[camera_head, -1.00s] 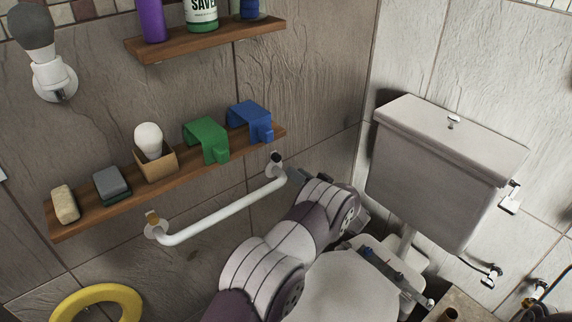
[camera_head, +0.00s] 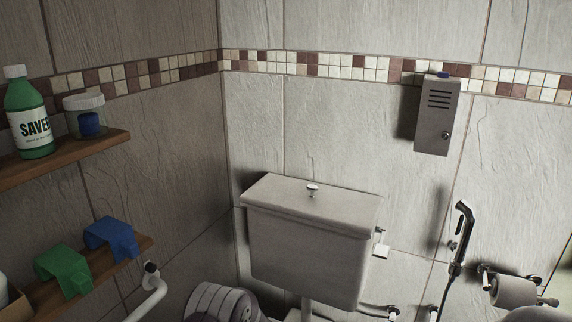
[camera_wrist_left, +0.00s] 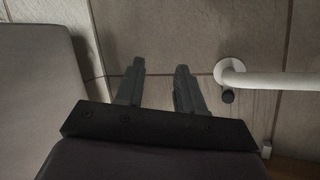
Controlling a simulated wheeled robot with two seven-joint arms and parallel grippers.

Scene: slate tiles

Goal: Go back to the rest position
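My left gripper (camera_wrist_left: 161,68) shows in the left wrist view with its two dark fingers apart and nothing between them. It is open in front of the tiled wall, to the left of the white grab bar (camera_wrist_left: 275,83). In the head view only a rounded white and dark part of my arm shows at the bottom edge, left of the toilet cistern (camera_head: 305,250); the gripper itself is out of that frame. My right gripper is in neither view.
A lower wooden shelf (camera_head: 108,278) holds a green holder (camera_head: 62,270) and a blue one (camera_head: 112,240). A bottle (camera_head: 27,115) and a jar (camera_head: 86,117) stand on the upper shelf (camera_head: 60,160). A grey box (camera_head: 437,118), hand shower (camera_head: 460,235) and toilet roll (camera_head: 513,292) are on the right.

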